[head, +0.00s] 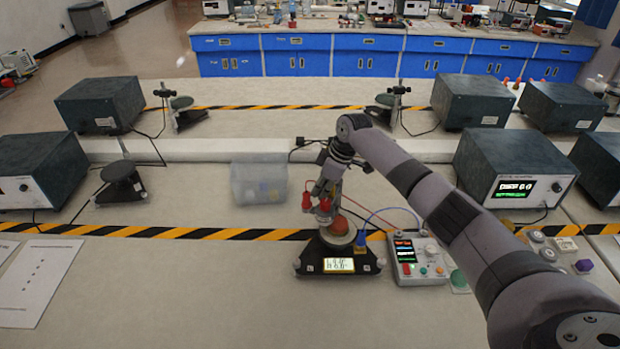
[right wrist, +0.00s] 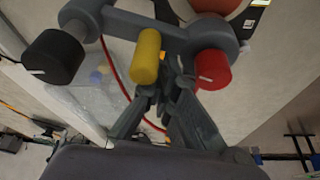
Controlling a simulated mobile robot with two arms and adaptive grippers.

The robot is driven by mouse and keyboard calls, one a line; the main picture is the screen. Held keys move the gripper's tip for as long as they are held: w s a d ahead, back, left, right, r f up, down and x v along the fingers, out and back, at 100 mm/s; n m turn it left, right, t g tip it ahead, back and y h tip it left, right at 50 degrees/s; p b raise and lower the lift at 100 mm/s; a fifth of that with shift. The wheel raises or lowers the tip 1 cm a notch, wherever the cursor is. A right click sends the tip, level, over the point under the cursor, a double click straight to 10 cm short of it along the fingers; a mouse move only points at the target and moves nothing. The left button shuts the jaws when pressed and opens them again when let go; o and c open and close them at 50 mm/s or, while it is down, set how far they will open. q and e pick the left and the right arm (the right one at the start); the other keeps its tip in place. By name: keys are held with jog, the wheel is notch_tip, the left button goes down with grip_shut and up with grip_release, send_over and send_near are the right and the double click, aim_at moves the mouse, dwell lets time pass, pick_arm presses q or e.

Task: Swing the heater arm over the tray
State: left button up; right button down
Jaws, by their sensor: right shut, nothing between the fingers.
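A small black instrument (head: 312,258) with a lit display stands on the bench, with a rounded orange-red piece (head: 339,226) on its round top. My right gripper (head: 322,192) points down just above it, beside red knobs (head: 323,207). In the right wrist view, a grey bar carries a black knob (right wrist: 54,57), a yellow peg (right wrist: 147,55) and a red knob (right wrist: 212,69). The shut, empty fingers (right wrist: 163,88) are close to the yellow peg; I cannot tell whether they touch it. The heater arm and tray cannot be told apart surely. My left gripper is out of view.
A control box (head: 418,262) with a screen and buttons stands right of the instrument, joined by cables. A clear bin (head: 259,180) sits to the left. Dark boxes (head: 513,167) line both sides. The bench front left of the instrument is clear apart from a paper sheet (head: 35,280).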

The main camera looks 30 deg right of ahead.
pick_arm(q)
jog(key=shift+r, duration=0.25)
pick_arm(e)
jog(key=shift+s+d+n, duration=0.55)
jog(key=shift+s+n, duration=0.3)
jog(key=shift+n, duration=0.05)
pick_arm(q)
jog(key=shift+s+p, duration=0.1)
jog(key=shift+p, duration=0.2)
pick_arm(e)
jog(key=shift+s+d, duration=0.15)
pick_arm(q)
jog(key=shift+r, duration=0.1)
pick_arm(e)
jog(key=shift+a+r+p, duration=0.1)
jog(key=shift+a+p, duration=0.2)
jog(key=shift+a, duration=0.05)
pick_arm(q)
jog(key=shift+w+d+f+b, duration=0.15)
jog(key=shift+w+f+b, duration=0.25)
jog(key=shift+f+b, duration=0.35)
pick_arm(e)
notch_tip(320, 180, up, 9)
jog(key=shift+w, duration=0.2)
